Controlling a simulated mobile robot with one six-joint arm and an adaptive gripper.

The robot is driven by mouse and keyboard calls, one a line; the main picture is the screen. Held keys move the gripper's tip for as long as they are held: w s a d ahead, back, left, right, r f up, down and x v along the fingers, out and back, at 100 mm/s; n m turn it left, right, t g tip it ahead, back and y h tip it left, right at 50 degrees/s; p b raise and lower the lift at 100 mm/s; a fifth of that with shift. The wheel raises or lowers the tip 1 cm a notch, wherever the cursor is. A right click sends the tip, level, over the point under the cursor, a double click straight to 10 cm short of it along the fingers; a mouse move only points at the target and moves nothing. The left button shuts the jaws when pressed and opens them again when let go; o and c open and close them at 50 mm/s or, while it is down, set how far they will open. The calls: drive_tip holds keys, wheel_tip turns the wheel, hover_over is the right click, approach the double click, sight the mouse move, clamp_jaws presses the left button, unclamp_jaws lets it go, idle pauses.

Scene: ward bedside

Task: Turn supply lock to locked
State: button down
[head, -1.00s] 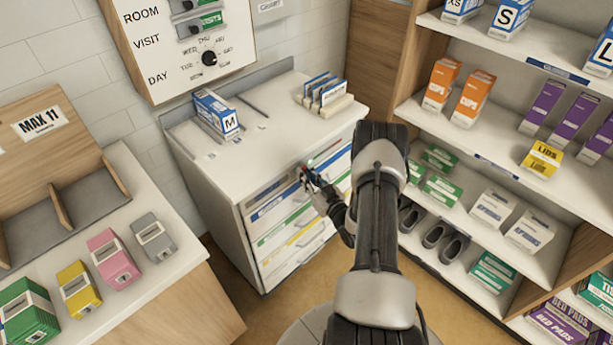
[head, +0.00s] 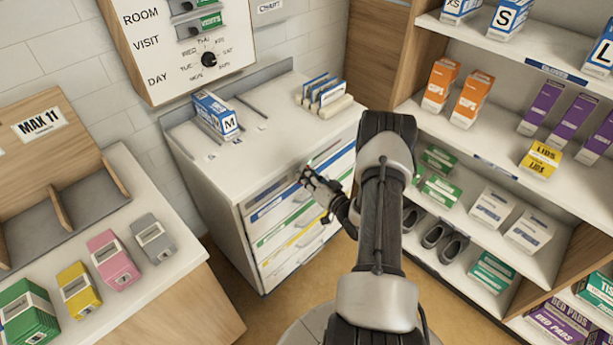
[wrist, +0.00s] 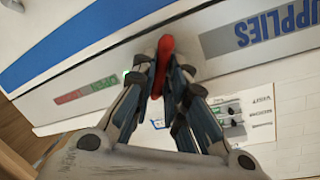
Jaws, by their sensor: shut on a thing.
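The supply lock's red handle (wrist: 165,48) shows in the wrist view on the grey front strip of the supplies cabinet (head: 215,190). My gripper (wrist: 160,80) is shut on this handle, with a finger on either side; its lower part is partly hidden by the fingers. In the head view my gripper (head: 306,178) is at the cabinet's upper front edge, and the handle cannot be made out there.
Drawers with blue, green and yellow strips (head: 290,235) lie below the lock. A blue and white box (head: 215,115) and upright cards (head: 325,92) stand on the cabinet top. Stocked shelves (head: 480,160) are close on the right; a counter with boxes (head: 165,275) is at left.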

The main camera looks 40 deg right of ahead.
drive_tip(key=m, duration=0.3)
drive_tip(key=m+y, duration=0.1)
drive_tip(key=m, duration=0.1)
drive_tip(key=m+y, duration=0.1)
drive_tip(key=m, duration=0.2)
drive_tip(key=shift+d+f+m+g, duration=0.3)
drive_tip(key=shift+g, duration=0.1)
drive_tip(key=shift+y, duration=0.3)
drive_tip(key=c, duration=1.7)
unclamp_jaws()
drive_tip(key=shift+o, duration=0.2)
drive_tip(key=a+v, duration=0.1)
drive_tip(key=v, duration=1.1)
drive_tip(key=shift+d, duration=0.45)
drive_tip(key=shift+r, duration=0.1)
